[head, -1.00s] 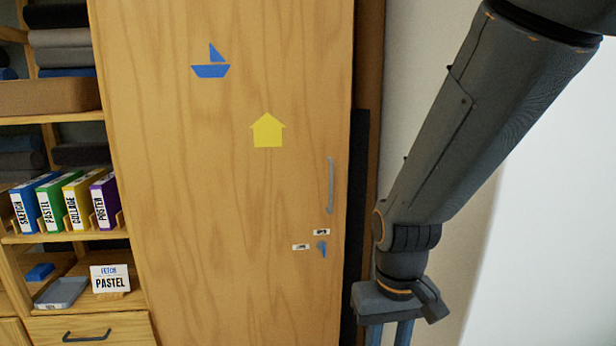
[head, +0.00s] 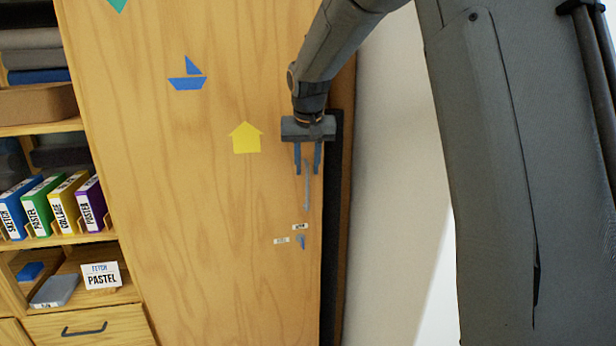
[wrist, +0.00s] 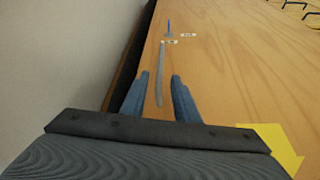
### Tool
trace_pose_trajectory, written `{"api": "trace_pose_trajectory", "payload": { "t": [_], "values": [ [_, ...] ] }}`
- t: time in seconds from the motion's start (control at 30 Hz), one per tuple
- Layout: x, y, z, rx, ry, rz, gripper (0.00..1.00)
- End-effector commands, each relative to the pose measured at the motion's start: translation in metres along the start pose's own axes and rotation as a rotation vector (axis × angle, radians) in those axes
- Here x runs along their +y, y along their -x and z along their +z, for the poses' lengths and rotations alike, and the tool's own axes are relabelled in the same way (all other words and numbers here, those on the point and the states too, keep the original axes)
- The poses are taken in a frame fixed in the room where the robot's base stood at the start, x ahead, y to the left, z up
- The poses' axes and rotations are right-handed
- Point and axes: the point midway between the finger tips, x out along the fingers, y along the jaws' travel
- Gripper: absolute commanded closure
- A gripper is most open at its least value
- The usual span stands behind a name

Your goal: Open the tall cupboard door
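The tall cupboard door (head: 190,220) is light wood and looks closed. Its grey vertical bar handle (head: 307,190) is near the right edge, and it also shows in the wrist view (wrist: 160,75). A small blue key or latch (head: 301,241) sits below the handle beside two small labels, and it also shows in the wrist view (wrist: 169,28). My gripper (head: 307,172) is open and empty, fingers pointing down at the top of the handle. In the wrist view the fingers (wrist: 160,78) are either side of the handle's line; I cannot tell whether they touch it.
Open shelves at the left hold coloured binders (head: 55,205), a box (head: 38,103) and a PASTEL card (head: 101,275). A drawer (head: 85,328) with a dark handle is below. A pale wall (head: 395,200) stands close to the right of the cupboard.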

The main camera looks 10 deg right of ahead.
Motion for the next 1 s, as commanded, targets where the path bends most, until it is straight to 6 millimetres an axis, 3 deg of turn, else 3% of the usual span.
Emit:
{"api": "trace_pose_trajectory", "payload": {
  "t": [0.2,0.4,0.77,0.93,1.0],
  "values": [
    [0.001,-0.034,0.001,-0.003,0.001,0.001,0.72],
    [0.001,-0.054,0.001,-0.001,0.001,0.001,0.72],
    [0.0,-0.059,0.001,0.001,0.0,0.0,0.72],
    [0.001,-0.059,0.001,0.0,0.001,0.0,1.0],
    [0.001,-0.059,0.001,0.0,0.001,0.0,1.0]
  ]
}}
